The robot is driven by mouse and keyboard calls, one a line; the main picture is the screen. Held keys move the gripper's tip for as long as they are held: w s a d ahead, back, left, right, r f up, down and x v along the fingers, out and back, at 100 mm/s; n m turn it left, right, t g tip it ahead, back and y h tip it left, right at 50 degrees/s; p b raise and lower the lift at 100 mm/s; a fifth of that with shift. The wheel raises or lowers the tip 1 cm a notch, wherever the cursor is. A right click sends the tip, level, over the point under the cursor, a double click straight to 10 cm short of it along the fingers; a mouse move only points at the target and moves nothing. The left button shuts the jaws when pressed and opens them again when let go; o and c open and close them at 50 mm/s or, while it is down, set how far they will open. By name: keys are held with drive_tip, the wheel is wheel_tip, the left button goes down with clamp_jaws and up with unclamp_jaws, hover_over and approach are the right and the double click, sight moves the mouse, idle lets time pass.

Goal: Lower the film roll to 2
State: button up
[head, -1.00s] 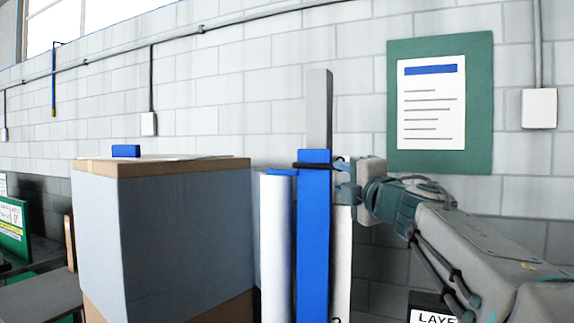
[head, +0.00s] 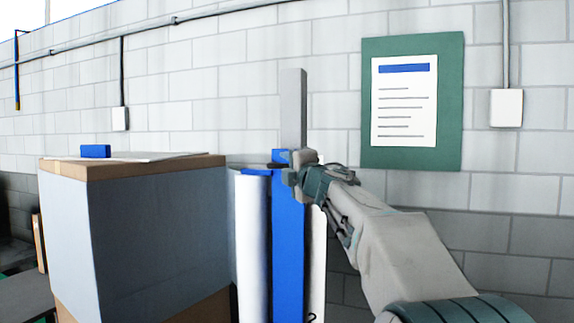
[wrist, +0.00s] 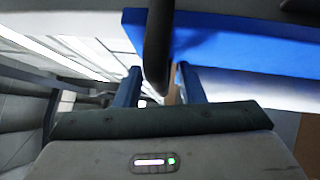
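A tall white roll (head: 253,240), which looks like the film roll, stands upright left of a blue column (head: 289,250). A grey mast (head: 293,105) rises above the column. In the wrist view, a dark bar (wrist: 157,45) lies between the fingers (wrist: 158,75), with gaps showing on both sides. The gripper looks open around it.
A large box-shaped load (head: 150,235) in grey-blue wrap stands left of the roll, with a small blue block (head: 95,151) on top. A white upright surface (head: 317,262) shows right of the column. A green notice board (head: 412,100) hangs on the wall behind.

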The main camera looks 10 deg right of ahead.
clamp_jaws()
wheel_tip(320, 180, down, 45)
drive_tip(key=b, duration=3.9)
drive_tip(key=shift+b, duration=0.35)
unclamp_jaws()
drive_tip(key=p+v, duration=0.1)
drive_tip(key=v, duration=1.2)
drive_tip(key=shift+s, duration=0.35)
